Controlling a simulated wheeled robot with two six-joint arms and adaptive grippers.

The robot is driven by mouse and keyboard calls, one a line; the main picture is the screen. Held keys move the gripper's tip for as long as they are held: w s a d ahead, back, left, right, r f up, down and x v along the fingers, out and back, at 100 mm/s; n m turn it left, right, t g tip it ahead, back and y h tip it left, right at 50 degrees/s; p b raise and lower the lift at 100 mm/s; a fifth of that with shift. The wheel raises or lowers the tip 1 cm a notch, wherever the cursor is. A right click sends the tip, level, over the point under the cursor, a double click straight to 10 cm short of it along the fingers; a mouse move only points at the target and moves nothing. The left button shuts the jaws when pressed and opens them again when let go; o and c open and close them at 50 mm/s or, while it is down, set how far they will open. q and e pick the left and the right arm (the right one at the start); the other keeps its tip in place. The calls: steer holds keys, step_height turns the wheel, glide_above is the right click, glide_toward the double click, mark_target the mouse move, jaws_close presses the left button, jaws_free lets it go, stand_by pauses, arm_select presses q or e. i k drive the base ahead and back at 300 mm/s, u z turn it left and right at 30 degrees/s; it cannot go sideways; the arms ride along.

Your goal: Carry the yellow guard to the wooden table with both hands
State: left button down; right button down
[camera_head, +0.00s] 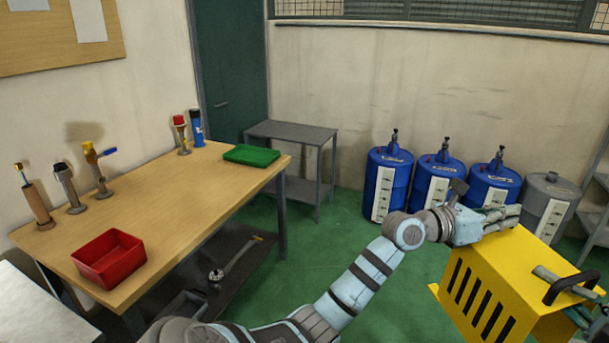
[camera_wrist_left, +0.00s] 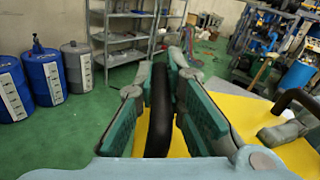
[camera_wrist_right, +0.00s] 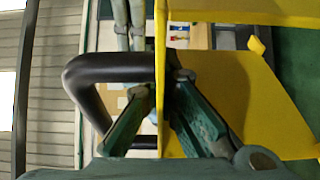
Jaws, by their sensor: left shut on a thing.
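The yellow guard (camera_head: 482,265), a box with dark slots and black handles, is at the lower right of the head view. My left gripper (camera_head: 510,213) is at its far edge. In the left wrist view its fingers (camera_wrist_left: 160,75) are shut on one black handle (camera_wrist_left: 160,110). My right gripper (camera_head: 560,295) is by the other black handle (camera_head: 573,287), partly cut off. In the right wrist view its fingers (camera_wrist_right: 167,85) stand apart either side of a thin yellow edge, beside that handle (camera_wrist_right: 110,68). The wooden table (camera_head: 185,200) is at the left.
A red bin (camera_head: 108,257), a green tray (camera_head: 251,155) and several stands are on the table; its middle is clear. A grey side table (camera_head: 290,130) stands behind. Blue drums (camera_head: 388,180) and a grey drum (camera_head: 548,205) line the wall. Green floor lies between.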

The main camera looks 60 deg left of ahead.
mark_target(202, 185)
steer(key=u, duration=0.65)
steer(key=i, duration=0.9)
steer(key=u, duration=1.6)
steer(key=i, duration=1.65)
steer(key=u, duration=0.85)
steer(key=i, duration=1.05)
steer(key=u, duration=0.25)
